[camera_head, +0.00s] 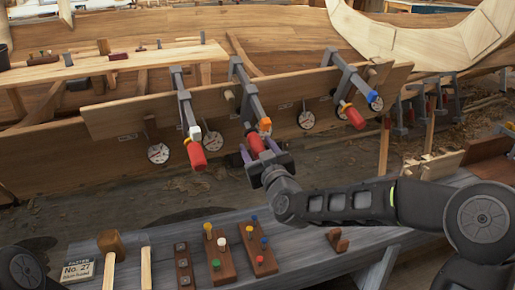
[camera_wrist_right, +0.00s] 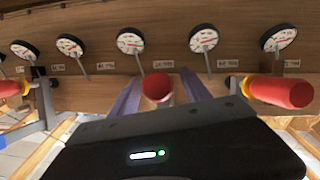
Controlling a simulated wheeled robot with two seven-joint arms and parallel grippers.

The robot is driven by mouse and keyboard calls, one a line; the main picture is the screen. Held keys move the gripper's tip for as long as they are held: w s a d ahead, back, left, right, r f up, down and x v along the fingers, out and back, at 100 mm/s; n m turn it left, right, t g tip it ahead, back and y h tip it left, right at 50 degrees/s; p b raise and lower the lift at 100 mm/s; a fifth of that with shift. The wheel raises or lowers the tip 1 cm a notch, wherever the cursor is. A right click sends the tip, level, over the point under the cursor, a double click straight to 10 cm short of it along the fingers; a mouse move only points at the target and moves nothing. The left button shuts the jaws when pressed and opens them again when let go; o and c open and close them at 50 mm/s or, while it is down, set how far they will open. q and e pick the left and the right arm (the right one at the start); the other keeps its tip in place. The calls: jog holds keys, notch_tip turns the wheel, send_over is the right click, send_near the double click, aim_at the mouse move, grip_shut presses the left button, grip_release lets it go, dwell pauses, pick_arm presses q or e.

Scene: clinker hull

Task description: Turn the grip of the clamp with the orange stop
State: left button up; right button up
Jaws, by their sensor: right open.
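The clamp with the orange stop (camera_head: 265,124) is the middle of three grey clamps on the plank (camera_head: 220,112). Its red grip (camera_head: 255,144) hangs below the stop, and its round end (camera_wrist_right: 157,87) faces the right wrist camera. My right gripper (camera_head: 259,157) is open at this grip. Its two purple fingers (camera_wrist_right: 160,95) stand on either side of the red grip, with visible gaps in the wrist view. How deep the grip sits between the fingers is hard to tell. My left gripper is not in view.
A white-stop clamp with a red grip (camera_head: 196,154) is to the left, a blue-stop clamp with a red grip (camera_head: 352,117) to the right. Round dials (camera_head: 158,153) hang along the plank. The bench (camera_head: 330,208) below holds a mallet (camera_head: 110,243) and peg blocks (camera_head: 262,262).

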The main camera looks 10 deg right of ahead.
grip_shut()
dwell(0.5)
jog(key=shift+f, duration=0.1)
